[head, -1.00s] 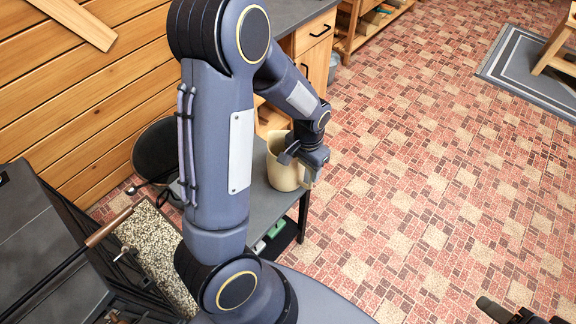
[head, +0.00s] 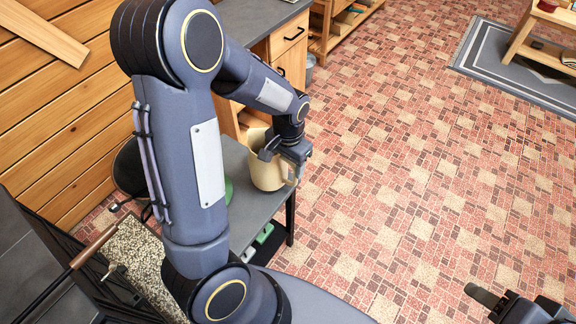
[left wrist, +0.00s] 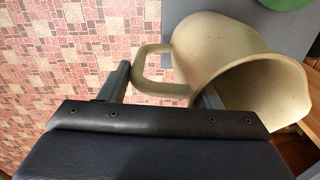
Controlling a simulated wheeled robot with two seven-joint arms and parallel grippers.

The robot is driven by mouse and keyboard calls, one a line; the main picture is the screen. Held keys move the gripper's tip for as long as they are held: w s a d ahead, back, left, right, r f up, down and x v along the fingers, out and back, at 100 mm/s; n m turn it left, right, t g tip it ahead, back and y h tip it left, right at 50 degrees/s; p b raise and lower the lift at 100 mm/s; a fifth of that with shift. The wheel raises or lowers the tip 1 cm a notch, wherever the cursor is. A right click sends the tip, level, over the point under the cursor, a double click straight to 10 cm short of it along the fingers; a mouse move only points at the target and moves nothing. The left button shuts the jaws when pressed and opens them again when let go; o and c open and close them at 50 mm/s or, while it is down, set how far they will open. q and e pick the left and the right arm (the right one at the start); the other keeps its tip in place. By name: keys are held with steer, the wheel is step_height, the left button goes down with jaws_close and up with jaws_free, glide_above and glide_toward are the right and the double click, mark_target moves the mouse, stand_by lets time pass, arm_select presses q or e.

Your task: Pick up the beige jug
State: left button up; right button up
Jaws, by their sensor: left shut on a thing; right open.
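The beige jug (head: 264,176) is upright at the right end of a grey table, in the middle left of the head view. I cannot tell whether its base touches the table top. In the left wrist view the jug (left wrist: 215,48) shows its open mouth and looped handle. My left gripper (head: 280,152) is shut on the jug at its handle side. In the left wrist view, its fingers (left wrist: 160,88) lie on either side of the handle. My right gripper (head: 500,302) is open and empty at the lower right, partly cut off by the frame.
The grey table (head: 258,207) has a green round thing (head: 229,190) on it, mostly behind my left arm. A wooden drawer cabinet (head: 290,55) stands behind. A fire tool with a wooden handle (head: 93,246) is at lower left.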

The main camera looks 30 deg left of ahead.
arm_select(q)
steer(key=s+d+r+p, duration=0.1)
steer(key=s+d+r, duration=0.7)
steer(key=d+r, duration=0.1)
steer(key=shift+s+d+r, duration=0.25)
steer(key=shift+d+r, duration=0.1)
steer(key=shift+d, duration=0.55)
stand_by(0.6)
